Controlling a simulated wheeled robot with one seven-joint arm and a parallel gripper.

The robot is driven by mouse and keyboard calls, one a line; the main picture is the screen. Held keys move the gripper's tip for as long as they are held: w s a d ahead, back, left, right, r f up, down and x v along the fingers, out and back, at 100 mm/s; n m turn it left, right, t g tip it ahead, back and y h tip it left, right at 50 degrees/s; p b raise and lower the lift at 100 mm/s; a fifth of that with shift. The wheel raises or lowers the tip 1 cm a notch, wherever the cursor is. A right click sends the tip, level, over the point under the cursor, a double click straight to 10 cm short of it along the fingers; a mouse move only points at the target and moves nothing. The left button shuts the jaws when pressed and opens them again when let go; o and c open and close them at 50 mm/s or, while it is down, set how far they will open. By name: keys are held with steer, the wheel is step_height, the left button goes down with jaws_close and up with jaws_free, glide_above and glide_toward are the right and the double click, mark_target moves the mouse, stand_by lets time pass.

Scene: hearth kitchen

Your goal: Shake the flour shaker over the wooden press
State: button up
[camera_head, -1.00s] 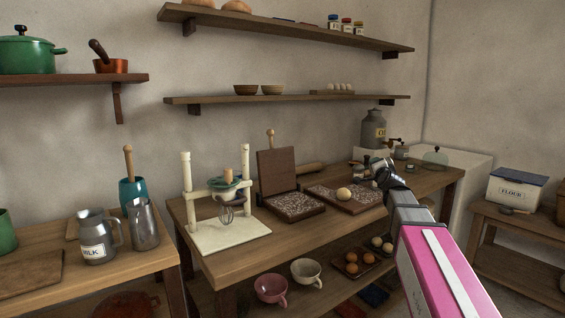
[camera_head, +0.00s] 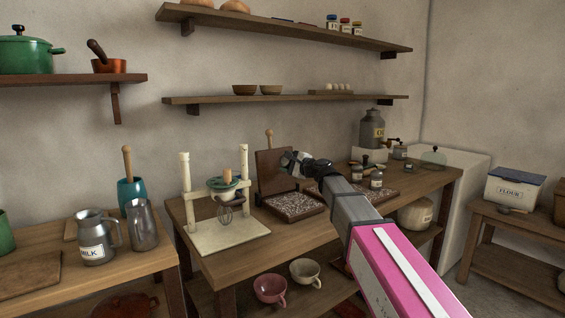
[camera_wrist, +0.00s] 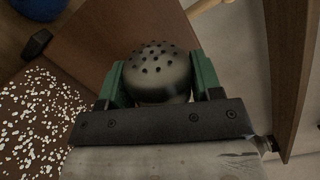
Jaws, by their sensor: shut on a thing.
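The flour shaker (camera_wrist: 158,75), grey with a domed top full of holes, is gripped between the green fingers of my gripper (camera_wrist: 160,82) in the wrist view. In the head view my gripper (camera_head: 290,161) is in front of the upright lid (camera_head: 272,172) of the open wooden press. The press base (camera_head: 298,206) lies flat with a white-speckled face; it also shows at the left of the wrist view (camera_wrist: 35,115). The gripper is raised above the base, toward its back. The shaker is hard to make out in the head view.
Small jars (camera_head: 376,179) stand on a board to the right, partly behind my arm. Two cups (camera_head: 270,289) sit on the lower shelf. A wall shelf (camera_head: 290,99) hangs above.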

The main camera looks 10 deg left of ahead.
steer(key=shift+s+a+r+g, duration=0.2)
steer(key=shift+s+a, duration=0.05)
steer(key=shift+a, duration=0.2)
steer(key=shift+s+a+r+g, duration=0.15)
steer(key=shift+s+a+g, duration=0.05)
steer(key=shift+a, duration=0.25)
steer(key=m, duration=0.4)
steer(key=r+m, duration=0.1)
steer(key=m, duration=0.1)
steer(key=shift+w+d, duration=0.2)
steer(key=shift+w, duration=0.2)
steer(key=m, duration=0.4)
steer(key=r+m, duration=0.1)
steer(key=m, duration=0.1)
steer(key=shift+w+d, duration=0.2)
steer(key=shift+w, duration=0.2)
